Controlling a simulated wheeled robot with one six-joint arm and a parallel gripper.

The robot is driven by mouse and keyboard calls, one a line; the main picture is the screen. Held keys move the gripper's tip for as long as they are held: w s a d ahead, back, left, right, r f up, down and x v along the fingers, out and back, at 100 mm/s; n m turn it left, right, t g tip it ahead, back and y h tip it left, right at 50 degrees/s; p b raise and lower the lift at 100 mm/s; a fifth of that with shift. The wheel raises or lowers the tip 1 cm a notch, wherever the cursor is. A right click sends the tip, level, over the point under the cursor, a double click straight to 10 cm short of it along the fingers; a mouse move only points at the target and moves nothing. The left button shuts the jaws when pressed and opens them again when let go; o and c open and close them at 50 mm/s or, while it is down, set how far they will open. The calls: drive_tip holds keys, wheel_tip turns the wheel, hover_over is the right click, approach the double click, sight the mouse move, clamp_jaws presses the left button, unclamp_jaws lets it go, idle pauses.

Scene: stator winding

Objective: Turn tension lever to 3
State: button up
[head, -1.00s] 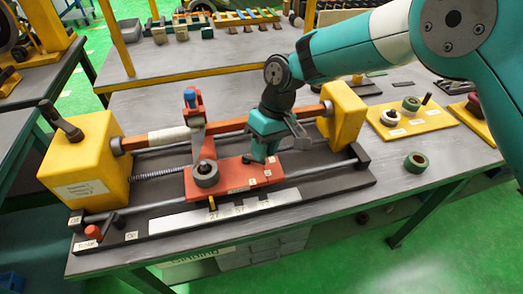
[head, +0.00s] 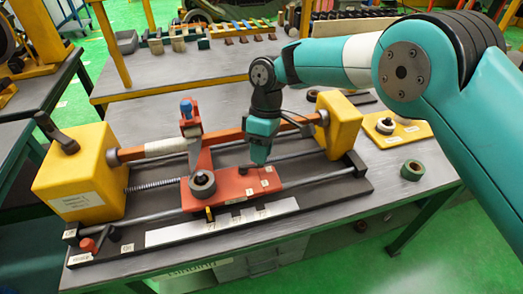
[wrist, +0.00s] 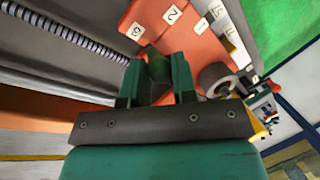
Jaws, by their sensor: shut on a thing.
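The red carriage (head: 225,196) of the winding machine bears small white number labels, and 3 (wrist: 136,30) and 2 (wrist: 172,14) can be read in the wrist view. My gripper (head: 257,163) points down at the rear right part of the carriage. In the wrist view my gripper (wrist: 157,72) is shut on a dark piece between its green fingers, which I take to be the tension lever (wrist: 157,66). The fingers hide most of the lever, so its exact setting cannot be told. A grey roller (head: 202,184) sits on the carriage's left part.
Yellow end blocks (head: 82,176) and (head: 339,124) carry the orange bar behind my gripper. A blue-tipped post (head: 187,110) stands left of it. A green ring (head: 412,170) and a yellow board (head: 385,137) lie at right. A spring (head: 157,183) runs left of the carriage.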

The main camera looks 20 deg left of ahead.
drive_tip(key=o, duration=0.9)
